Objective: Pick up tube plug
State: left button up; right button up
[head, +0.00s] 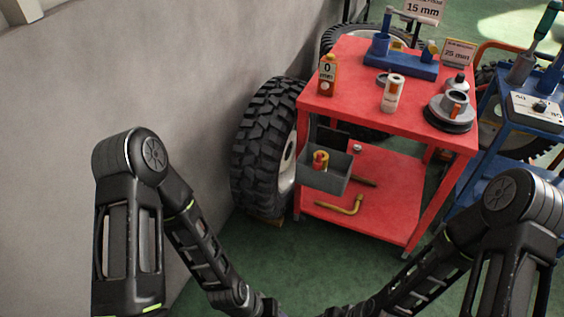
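I cannot tell for sure which thing is the tube plug. A small red and yellow cylindrical piece (320,160) sits in a grey open bin (325,182) on the front left of the red cart. A grey round part with an orange piece (453,105) stands on the cart's top at the right, on a dark disc. My two arms come down toward the bottom middle edge, well in front of the cart. Both grippers are below the picture and do not show.
The red cart (350,110) carries an orange bottle (327,75), a white can (393,93) and a blue fixture (400,65). A large tyre (262,140) stands left, a blue cart (500,150) right. Green floor is clear in front.

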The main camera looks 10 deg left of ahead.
aim_at(317, 164)
jog(key=z, duration=0.4)
jog(key=i+j+z, duration=0.1)
jog(key=z, duration=0.3)
jog(key=j+z, duration=0.15)
jog(key=z, duration=0.25)
jog(key=j+z, duration=0.1)
jog(key=z, duration=0.3)
jog(key=j+z, duration=0.35)
jog(key=j, duration=0.5)
jog(key=j+z, duration=0.4)
jog(key=j, duration=0.45)
jog(key=k+j, duration=0.1)
jog(key=j, duration=0.25)
